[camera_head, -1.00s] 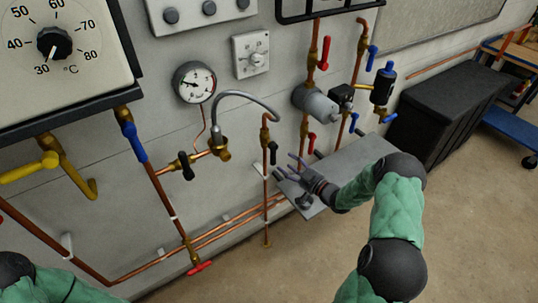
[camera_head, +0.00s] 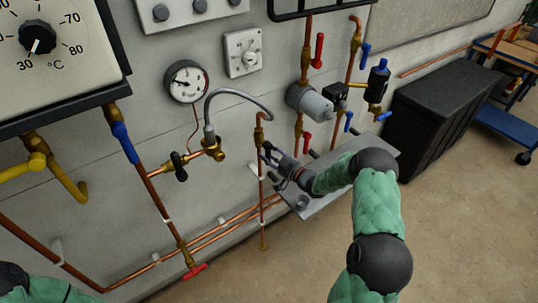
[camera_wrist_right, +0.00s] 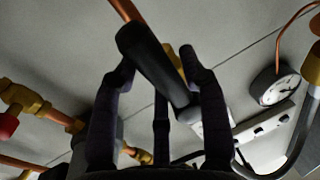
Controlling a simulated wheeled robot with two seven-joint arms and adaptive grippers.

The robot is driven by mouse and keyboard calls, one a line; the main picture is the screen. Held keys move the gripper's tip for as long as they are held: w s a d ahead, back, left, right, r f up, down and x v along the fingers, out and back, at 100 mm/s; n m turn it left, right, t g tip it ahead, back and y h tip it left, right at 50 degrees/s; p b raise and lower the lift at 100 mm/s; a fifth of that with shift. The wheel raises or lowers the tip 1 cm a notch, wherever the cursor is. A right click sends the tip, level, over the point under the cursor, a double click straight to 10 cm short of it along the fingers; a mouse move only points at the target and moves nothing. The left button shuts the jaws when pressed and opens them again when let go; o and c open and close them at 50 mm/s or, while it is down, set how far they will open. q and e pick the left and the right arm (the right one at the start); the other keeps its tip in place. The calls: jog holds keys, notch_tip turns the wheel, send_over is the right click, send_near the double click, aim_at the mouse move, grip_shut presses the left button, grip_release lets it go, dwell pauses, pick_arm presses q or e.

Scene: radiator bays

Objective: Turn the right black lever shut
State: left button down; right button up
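The right black lever (camera_wrist_right: 152,62) shows large in the right wrist view, lying across the space between my right gripper's fingers, beside a brass fitting. In the head view it is hidden by, or merges with, my right gripper (camera_head: 266,156), which is at the thin copper pipe (camera_head: 261,180). In the wrist view the right gripper (camera_wrist_right: 158,85) has its fingers spread on both sides of the lever. I cannot tell if they touch it. The other black lever (camera_head: 180,167) hangs below the gauge. My left gripper is out of view.
A grey shelf (camera_head: 345,175) sits under my right forearm. A grey hose (camera_head: 240,93) arches left of the gripper. Red levers (camera_head: 318,50) and blue levers (camera_head: 365,53) are on pipes to the right. A pressure gauge (camera_head: 187,81) is on the wall. A black chest (camera_head: 450,110) stands at right.

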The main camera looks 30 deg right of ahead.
grip_shut()
jog(key=shift+a+m, duration=0.1)
jog(key=shift+m, duration=0.2)
jog(key=m, duration=0.1)
jog(key=a+m, duration=0.1)
jog(key=m, duration=0.1)
jog(key=shift+s+a+t, duration=0.1)
jog(key=shift+a+t, duration=0.1)
jog(key=shift+t, duration=0.2)
jog(key=shift+s+a+r+m+t+h+p, duration=0.1)
jog(key=shift+a+r+m+t+h+p, duration=0.45)
jog(key=shift+m, duration=2.2)
jog(key=shift+w+a+r+m+t+h+p, duration=0.2)
jog(key=shift+a+r+m+h, duration=0.55)
jog(key=shift+m, duration=2.05)
jog(key=shift+s+a+r+m+t+h+p, duration=0.25)
jog(key=shift+a+r+m+h+p, duration=0.4)
jog(key=shift+m, duration=2.1)
jog(key=shift+d+r, duration=0.1)
jog(key=shift+d, duration=0.1)
